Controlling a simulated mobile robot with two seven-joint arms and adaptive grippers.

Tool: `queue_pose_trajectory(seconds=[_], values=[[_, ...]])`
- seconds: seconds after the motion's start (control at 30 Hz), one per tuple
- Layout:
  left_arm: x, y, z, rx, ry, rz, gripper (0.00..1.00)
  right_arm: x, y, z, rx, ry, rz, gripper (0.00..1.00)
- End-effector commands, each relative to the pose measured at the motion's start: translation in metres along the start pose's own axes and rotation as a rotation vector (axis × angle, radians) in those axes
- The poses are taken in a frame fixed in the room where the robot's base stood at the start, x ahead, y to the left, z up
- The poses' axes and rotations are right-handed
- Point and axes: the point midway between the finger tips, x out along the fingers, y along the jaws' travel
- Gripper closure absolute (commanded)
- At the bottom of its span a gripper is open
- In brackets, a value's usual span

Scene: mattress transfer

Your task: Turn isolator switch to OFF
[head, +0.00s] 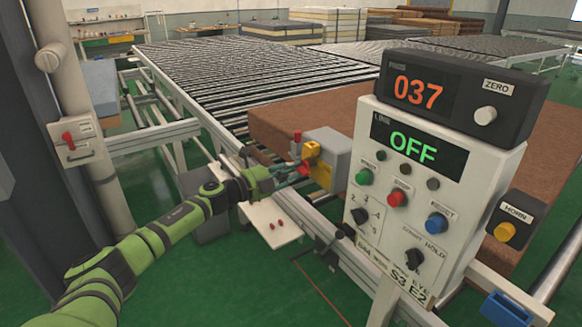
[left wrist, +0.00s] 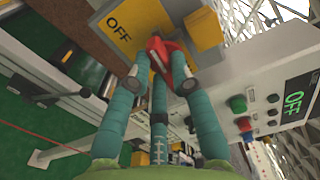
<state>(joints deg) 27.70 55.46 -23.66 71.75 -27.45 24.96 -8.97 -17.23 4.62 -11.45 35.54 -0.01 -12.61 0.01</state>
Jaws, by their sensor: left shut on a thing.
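The isolator switch is a grey box (head: 338,152) with a yellow plate (head: 321,176), mounted by the roller conveyor's near rail. In the left wrist view its yellow plate (left wrist: 124,28) carries the word OFF, beside a yellow block (left wrist: 203,28). Its red handle (left wrist: 156,46) lies between my left fingertips. My left gripper (head: 303,170) is shut on this handle; it also shows in the left wrist view (left wrist: 162,80). The fingers partly hide the handle, and I cannot tell its exact angle. My right gripper is not in view.
A control panel (head: 393,229) with a green OFF display stands right of the switch. A brown mattress (head: 290,118) lies on the conveyor (head: 215,68) behind it. A small white shelf (head: 270,222) is below my gripper.

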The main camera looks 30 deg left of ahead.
Motion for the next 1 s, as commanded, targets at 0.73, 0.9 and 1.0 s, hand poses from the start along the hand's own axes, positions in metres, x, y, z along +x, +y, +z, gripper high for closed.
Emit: queue_pose_trajectory(seconds=[0.73, 0.9, 1.0], values=[[0.0001, -0.0006, 0.0005, -0.102, -0.002, -0.003, 1.0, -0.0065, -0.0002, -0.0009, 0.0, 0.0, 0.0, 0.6], [0.0001, -0.0005, 0.0003, -0.101, -0.002, -0.002, 0.54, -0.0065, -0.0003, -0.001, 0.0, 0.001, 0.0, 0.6], [0.0001, -0.0002, 0.0, -0.1, -0.001, -0.002, 0.54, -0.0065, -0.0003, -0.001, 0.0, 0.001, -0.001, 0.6]])
